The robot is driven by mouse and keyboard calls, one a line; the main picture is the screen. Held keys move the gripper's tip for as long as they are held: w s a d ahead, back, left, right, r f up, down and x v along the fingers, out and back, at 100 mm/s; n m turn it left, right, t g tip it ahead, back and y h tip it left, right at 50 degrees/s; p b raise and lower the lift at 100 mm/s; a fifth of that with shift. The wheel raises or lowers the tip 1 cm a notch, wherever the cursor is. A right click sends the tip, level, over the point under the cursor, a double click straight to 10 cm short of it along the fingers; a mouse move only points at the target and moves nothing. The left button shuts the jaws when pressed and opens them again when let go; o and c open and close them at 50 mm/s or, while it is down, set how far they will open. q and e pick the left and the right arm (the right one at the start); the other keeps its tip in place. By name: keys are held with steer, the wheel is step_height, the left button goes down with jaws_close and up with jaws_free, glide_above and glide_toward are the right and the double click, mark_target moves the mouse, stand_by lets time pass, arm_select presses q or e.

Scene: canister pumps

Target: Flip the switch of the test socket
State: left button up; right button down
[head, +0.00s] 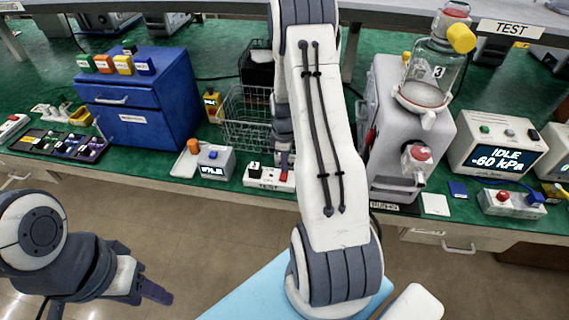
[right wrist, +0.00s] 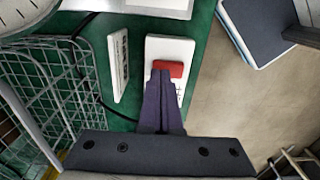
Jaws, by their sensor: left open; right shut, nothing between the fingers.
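The test socket (head: 256,182) is a white block at the front edge of the green bench, with a dark label on its left part. In the right wrist view the socket (right wrist: 168,46) shows with the red switch (right wrist: 176,68) at the fingertips. My right gripper (right wrist: 160,74) is shut and empty, its tips overlapping the switch's left side; I cannot tell whether they touch it. In the head view my right arm partly hides the gripper. My left gripper (head: 156,291) is open and empty, low at the left, away from the bench.
A wire basket (head: 245,118) stands behind the socket. A small box reading IDLE (head: 215,161) is to its left. A grey pump (head: 392,130) with a glass canister (head: 428,80) stands to the right of my arm. A blue drawer cabinet (head: 150,115) is further left.

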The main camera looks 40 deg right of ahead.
steer(key=shift+f, duration=0.4)
steer(key=shift+f, duration=0.2)
steer(key=shift+s+a+r, duration=0.2)
steer(key=shift+s+a, duration=0.3)
steer(key=shift+a, duration=0.1)
